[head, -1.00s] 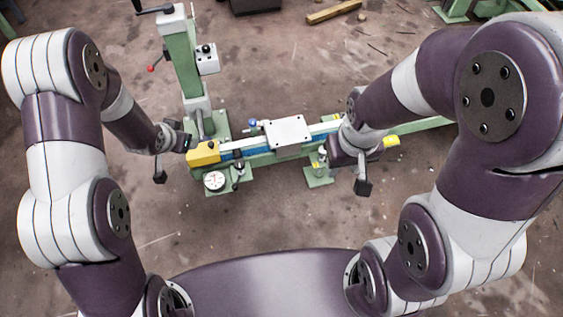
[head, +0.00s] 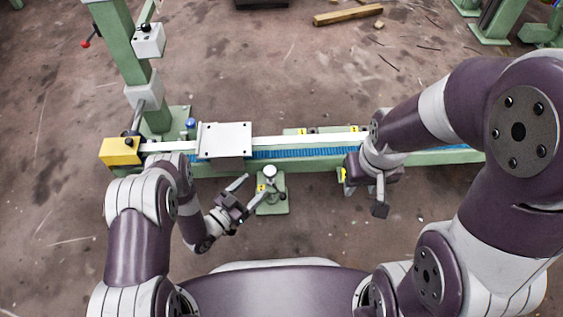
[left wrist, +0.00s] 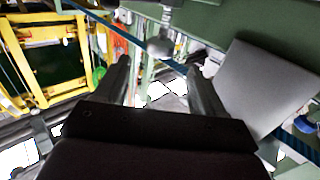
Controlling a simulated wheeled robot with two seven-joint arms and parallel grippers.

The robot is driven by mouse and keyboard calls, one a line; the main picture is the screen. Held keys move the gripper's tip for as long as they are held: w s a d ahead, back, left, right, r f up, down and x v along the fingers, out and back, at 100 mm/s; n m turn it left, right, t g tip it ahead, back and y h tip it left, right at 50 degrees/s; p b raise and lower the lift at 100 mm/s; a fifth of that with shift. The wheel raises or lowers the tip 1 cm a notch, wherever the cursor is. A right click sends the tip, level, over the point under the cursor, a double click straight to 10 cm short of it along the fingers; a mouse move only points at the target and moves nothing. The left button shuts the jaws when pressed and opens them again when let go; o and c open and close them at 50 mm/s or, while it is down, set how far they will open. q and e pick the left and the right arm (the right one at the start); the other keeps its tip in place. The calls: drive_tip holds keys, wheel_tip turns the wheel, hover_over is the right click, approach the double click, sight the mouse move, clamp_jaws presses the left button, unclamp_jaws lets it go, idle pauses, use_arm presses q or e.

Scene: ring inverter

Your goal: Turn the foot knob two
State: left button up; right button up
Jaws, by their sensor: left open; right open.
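A green foot plate (head: 272,207) stands in front of the rail and carries a pale round-topped knob (head: 269,172) with a small yellow label beside it. The label's number is too small to read. My left gripper (head: 256,183) is open and empty, just to the left of and in front of this knob, its fingers pointing toward it. In the left wrist view a grey rounded knob (left wrist: 160,46) on a rod shows ahead of the two spread fingers. My right gripper (head: 379,190) is at the rail's front side, further right; its fingertips are mostly hidden.
The long green rail (head: 430,157) with a blue strip runs across the view. A grey plate (head: 224,139) sits on it, with a yellow block (head: 120,151) at its left end. A green column (head: 122,45) rises behind. Floor in front is clear.

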sight(274, 166)
use_arm(q)
drive_tip(key=b+x, duration=0.4)
drive_tip(key=x, duration=0.5)
drive_tip(key=shift+f, duration=0.2)
drive_tip(key=shift+w+d+r+b, duration=0.15)
drive_tip(key=shift+w+d+b, duration=0.15)
drive_tip(key=shift+w+d, duration=0.15)
drive_tip(key=c, duration=1)
